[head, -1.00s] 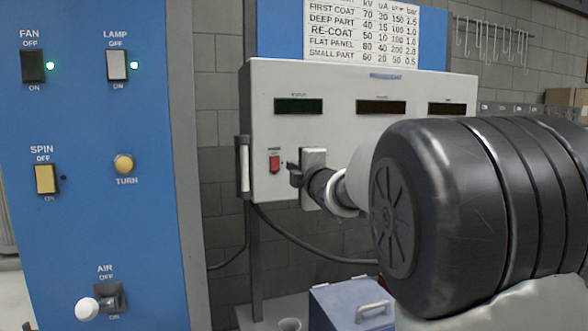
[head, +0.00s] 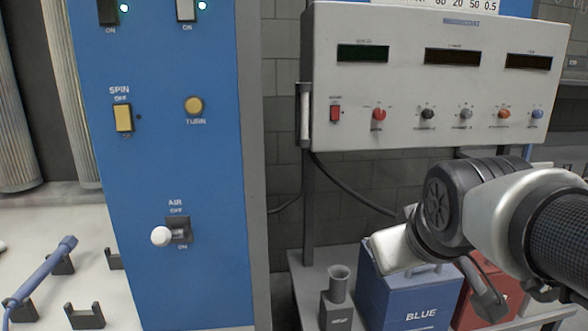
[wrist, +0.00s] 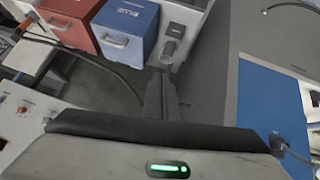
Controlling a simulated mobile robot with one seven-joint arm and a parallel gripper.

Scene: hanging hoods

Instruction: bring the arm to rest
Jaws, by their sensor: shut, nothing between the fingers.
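My arm (head: 500,215) reaches in from the right in the head view, in front of the lower right of the grey control box and over the boxes on the low shelf. My gripper (wrist: 162,82) shows in the wrist view, its dark fingers together and empty. In the wrist view the fingers point toward the shelf's edge and the small grey cup (wrist: 169,50).
The grey control box (head: 420,95) with knobs hangs at the back. The blue box (head: 405,300) and red box (head: 480,310) stand below my arm; the grey cup (head: 339,285) is left of them. The blue switch panel (head: 160,260) stands left, its white-knobbed AIR lever (head: 162,236) sticking out.

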